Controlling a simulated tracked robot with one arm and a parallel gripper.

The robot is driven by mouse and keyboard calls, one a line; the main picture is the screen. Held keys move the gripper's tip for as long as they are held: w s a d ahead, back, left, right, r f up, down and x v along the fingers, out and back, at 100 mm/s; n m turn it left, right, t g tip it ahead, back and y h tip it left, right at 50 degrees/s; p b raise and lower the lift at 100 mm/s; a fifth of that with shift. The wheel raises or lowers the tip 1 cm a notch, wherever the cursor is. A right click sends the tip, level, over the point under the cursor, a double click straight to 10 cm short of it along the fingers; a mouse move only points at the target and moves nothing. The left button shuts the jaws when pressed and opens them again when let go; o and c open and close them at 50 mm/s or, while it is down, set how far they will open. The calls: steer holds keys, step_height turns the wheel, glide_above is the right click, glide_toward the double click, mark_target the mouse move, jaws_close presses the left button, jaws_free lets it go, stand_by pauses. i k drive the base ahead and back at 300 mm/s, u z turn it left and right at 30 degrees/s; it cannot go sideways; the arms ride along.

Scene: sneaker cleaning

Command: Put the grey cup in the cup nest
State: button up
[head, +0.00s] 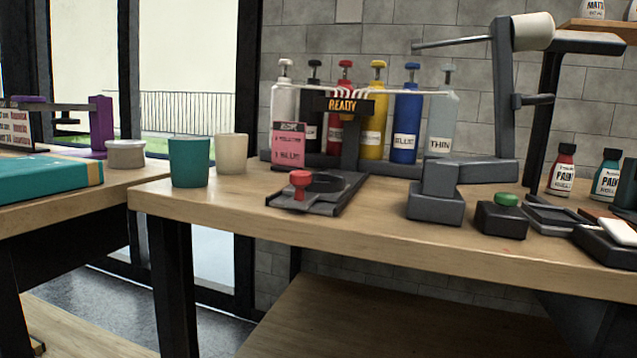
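No cup that is plainly grey shows. A teal cup (190,162) stands upright at the left end of the wooden bench. A cream cup (231,153) stands upright just behind it to the right. A low, wide grey round container (126,154) sits on the left table; I cannot tell whether it is a cup. A dark ring-shaped holder (326,184), which may be the cup nest, sits on a dark tray below the "READY" sign and looks empty. My gripper is not in view.
Several pump bottles (405,122) stand in a rack behind the tray. A red knob (300,181) is at the tray's front left. A grey block (436,192) and a green-button box (502,216) stand to the right. The bench (235,201) is clear between cups and tray.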

mark_target(320, 186)
steer(key=i, duration=0.85)
